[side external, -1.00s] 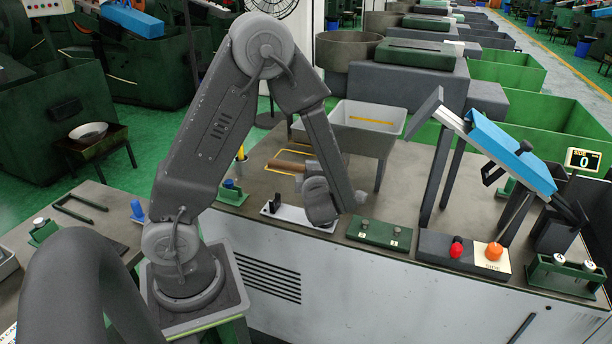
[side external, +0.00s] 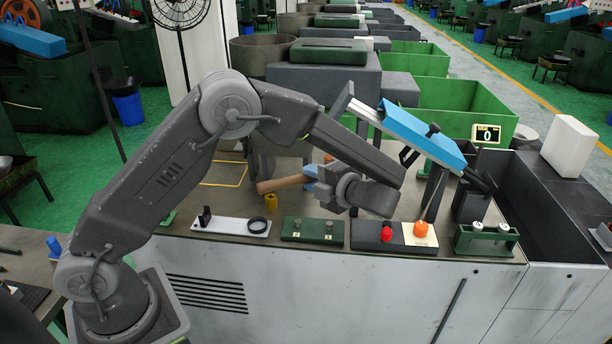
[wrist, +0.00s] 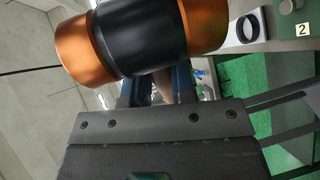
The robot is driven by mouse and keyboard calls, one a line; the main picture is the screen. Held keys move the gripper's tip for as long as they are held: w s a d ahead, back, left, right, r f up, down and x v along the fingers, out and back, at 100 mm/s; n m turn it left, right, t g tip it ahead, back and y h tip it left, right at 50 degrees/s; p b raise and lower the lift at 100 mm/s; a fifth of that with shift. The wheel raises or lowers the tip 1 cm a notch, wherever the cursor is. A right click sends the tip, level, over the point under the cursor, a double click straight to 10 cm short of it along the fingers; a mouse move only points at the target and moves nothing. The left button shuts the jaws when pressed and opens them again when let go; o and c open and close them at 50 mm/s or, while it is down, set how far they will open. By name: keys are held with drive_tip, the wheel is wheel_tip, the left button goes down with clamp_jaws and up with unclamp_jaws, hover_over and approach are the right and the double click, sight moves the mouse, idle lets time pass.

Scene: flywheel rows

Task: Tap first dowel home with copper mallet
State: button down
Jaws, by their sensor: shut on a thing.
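My gripper (side external: 312,172) has blue fingers shut on the copper mallet, above the bench behind the green dowel plate. The mallet's wooden handle (side external: 283,184) points left in the side view; its head is mostly hidden by my wrist there. In the wrist view the mallet head (wrist: 140,38), copper ends with a black middle, fills the top. The green plate (side external: 295,237) holds two short grey dowels (side external: 328,226) standing upright. The wrist view shows its corner with a label 2 (wrist: 302,29), apart from the mallet head. How deep the dowels sit cannot be told.
A white plate with a black ring (side external: 257,224) lies left of the dowel plate. A red button (side external: 387,234) and an orange button (side external: 421,229) are to its right. A blue-topped sloped chute (side external: 425,135) stands behind them.

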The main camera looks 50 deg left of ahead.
drive_tip(key=shift+f, duration=2.8)
drive_tip(key=shift+f, duration=0.15)
drive_tip(key=shift+f, duration=0.45)
drive_tip(key=shift+r, duration=1.35)
drive_tip(key=shift+f, duration=0.1)
drive_tip(key=shift+f, duration=1.25)
drive_tip(key=shift+f, duration=0.15)
